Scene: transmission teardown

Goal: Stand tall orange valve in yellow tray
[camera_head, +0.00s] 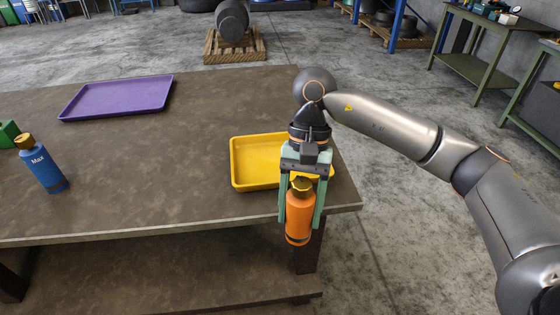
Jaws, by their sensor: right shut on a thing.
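The tall orange valve (299,218) is bottle-shaped with a gold top and a dark band near its base. My right gripper (301,208) points down, shut on the orange valve, with one green finger on each side. The valve hangs upright, in front of the table's near right corner in the picture; its base seems clear of any surface. The yellow tray (240,179) lies on the table just behind and left of the valve. The gripper hides part of the tray's right side, and the visible tray floor is empty. My left gripper is not in view.
A blue bottle (43,168) marked "Max" with a gold top stands at the left, beside a green object (8,133) cut by the frame. An empty purple tray (118,97) lies further back. The brown table (150,195) is clear between the blue bottle and yellow tray.

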